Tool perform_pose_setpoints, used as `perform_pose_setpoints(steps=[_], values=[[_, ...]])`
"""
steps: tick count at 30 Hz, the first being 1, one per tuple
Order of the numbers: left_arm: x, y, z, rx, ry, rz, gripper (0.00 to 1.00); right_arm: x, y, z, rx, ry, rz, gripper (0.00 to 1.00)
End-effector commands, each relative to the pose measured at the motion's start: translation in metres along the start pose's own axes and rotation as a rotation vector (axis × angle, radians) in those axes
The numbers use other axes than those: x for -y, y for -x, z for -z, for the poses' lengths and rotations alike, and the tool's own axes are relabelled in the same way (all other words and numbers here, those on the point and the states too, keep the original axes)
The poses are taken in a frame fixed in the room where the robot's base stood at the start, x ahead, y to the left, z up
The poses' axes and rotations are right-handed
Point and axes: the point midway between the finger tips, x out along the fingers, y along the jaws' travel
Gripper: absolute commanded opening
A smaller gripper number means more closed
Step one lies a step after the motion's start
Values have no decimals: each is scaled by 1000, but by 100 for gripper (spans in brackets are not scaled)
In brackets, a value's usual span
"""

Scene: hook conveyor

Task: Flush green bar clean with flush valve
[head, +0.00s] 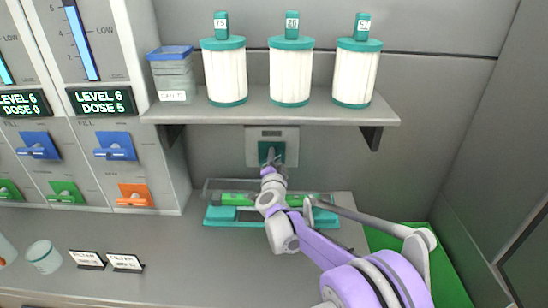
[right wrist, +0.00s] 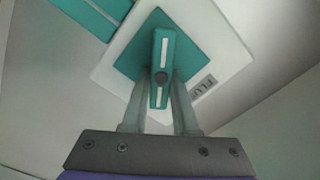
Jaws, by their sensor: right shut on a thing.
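The flush valve is a teal handle (right wrist: 160,45) with a white stripe on a square teal base and a pale wall plate (head: 287,142). My right gripper (head: 269,168) is at the valve, and in the right wrist view its two fingers (right wrist: 161,92) are shut on the handle, one on each side. The green bar (head: 238,199) lies level inside a clear housing on a teal cradle (head: 218,216) below the valve. My right arm hides the middle of the bar and cradle. My left gripper is not in view.
A shelf (head: 200,115) above the valve carries several items: white cartridges with teal caps (head: 290,72) and a blue-lidded container (head: 171,75). Dispensers with blue levers (head: 115,146) stand at left. A small cup (head: 43,256) and two label cards (head: 125,262) sit on the counter.

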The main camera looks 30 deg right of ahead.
Motion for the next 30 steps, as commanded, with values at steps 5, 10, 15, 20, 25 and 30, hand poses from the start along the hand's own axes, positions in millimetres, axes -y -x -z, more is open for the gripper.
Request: perform_pose_setpoints(steps=[5,10,15,20,25,30], values=[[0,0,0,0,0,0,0,-3,0,-1,2,-164,0,0],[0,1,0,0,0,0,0,-4,0,-2,2,-311,0,0],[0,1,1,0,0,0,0,-6,0,-2,2,-432,0,0],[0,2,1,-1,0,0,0,-7,0,-3,2,-515,0,0],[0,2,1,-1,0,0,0,-8,0,-3,2,-569,0,0],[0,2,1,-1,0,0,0,-8,0,-4,3,-593,-1,0]])
